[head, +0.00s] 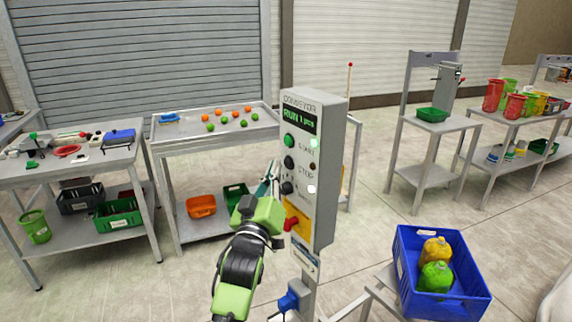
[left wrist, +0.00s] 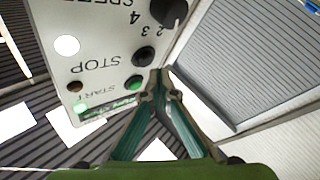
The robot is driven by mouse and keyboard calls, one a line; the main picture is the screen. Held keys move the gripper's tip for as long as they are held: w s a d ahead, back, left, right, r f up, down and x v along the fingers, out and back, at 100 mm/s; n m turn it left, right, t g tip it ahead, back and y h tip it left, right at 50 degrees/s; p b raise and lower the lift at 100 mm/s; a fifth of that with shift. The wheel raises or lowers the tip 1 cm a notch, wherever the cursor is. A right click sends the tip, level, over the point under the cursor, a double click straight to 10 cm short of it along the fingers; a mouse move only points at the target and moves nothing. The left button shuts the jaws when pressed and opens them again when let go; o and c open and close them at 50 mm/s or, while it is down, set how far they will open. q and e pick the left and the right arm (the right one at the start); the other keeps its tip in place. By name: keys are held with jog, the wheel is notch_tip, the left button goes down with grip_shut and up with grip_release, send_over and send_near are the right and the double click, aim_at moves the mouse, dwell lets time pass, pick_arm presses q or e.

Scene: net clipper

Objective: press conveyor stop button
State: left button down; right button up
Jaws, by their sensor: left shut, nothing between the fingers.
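The conveyor control box (head: 325,170) stands upright on a post, its display (head: 299,119) reading RUN. Its black STOP button (head: 289,162) sits below the green START button (head: 289,141) and above the black speed knob (head: 287,188). In the left wrist view the panel is upside down, with the STOP button (left wrist: 144,56), the START button (left wrist: 134,83) and the knob (left wrist: 168,12) visible. My left gripper (head: 272,168) is shut and empty. Its fingertips (left wrist: 161,72) appear beside the STOP and START buttons; I cannot tell whether they touch the panel. My right gripper is not in view.
A red switch on a yellow plate (head: 297,219) is low on the box. A blue crate (head: 408,270) with bottles stands at right front. A table (head: 160,127) with orange and green balls is behind. Another table (head: 20,172) with tools is at left.

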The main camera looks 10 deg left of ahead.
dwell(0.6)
pick_arm(q)
jog(key=shift+w+d, duration=0.3)
jog(key=shift+w+d, duration=0.3)
jog(key=shift+w, duration=0.05)
dwell(0.8)
jog(key=shift+s+a, duration=0.15)
jog(key=shift+s+a+p, duration=0.3)
jog(key=shift+s+a, duration=0.15)
jog(key=shift+s, duration=0.1)
jog(key=s+a+p, duration=0.2)
jog(key=s+a, duration=0.1)
jog(key=shift+s+a, duration=0.2)
jog(key=shift+s, duration=0.1)
dwell(0.4)
